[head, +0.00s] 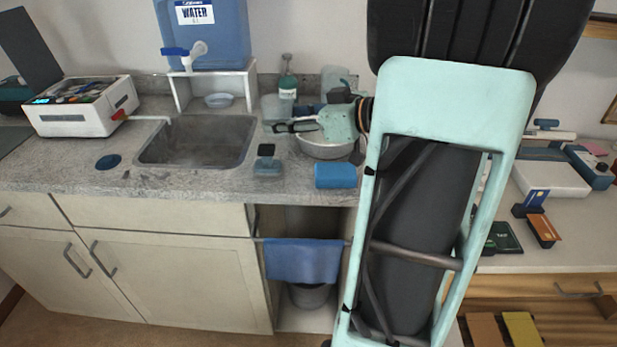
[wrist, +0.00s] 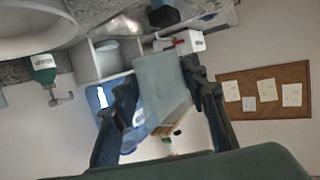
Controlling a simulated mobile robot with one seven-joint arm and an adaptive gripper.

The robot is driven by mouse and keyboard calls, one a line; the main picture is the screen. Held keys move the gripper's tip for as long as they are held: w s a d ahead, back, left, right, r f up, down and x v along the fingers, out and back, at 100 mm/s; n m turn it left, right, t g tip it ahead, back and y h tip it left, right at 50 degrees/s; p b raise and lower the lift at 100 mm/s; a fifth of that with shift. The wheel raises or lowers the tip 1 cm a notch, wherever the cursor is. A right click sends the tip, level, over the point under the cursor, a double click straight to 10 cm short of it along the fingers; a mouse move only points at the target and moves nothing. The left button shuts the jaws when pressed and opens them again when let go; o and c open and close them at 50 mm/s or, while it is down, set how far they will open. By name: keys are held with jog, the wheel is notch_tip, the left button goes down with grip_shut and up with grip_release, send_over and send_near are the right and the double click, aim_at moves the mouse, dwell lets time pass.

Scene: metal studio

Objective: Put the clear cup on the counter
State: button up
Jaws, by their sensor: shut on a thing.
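The clear cup (head: 272,108) shows as a pale, see-through shape at the back of the counter (head: 215,185), right of the sink. My gripper (head: 283,127) reaches in from the right, with its dark fingers at the cup. In the wrist view the fingers (wrist: 160,76) are shut on the cup (wrist: 160,88), one on each side of its greyish wall. I cannot tell whether the cup's base touches the counter. My arm covers part of the counter's right side.
A white bowl (head: 322,149) sits just under and right of my gripper. A soap bottle (head: 287,82) stands close behind.

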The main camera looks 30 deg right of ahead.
aim_at(301, 173)
jog(key=shift+m+t+h, duration=0.4)
jog(key=shift+m+h, duration=0.2)
jog(key=shift+h, duration=0.1)
jog(key=d+f+b, duration=0.1)
jog(key=f+b, duration=0.1)
jog(key=f, duration=0.1)
jog(key=s+d+f+b, duration=0.1)
jog(key=f+b, duration=0.2)
jog(key=f, duration=0.1)
jog(key=f+b, duration=0.3)
jog(key=shift+s+d+f, duration=0.4)
jog(key=shift+f, duration=0.15)
jog(key=o, duration=1.2)
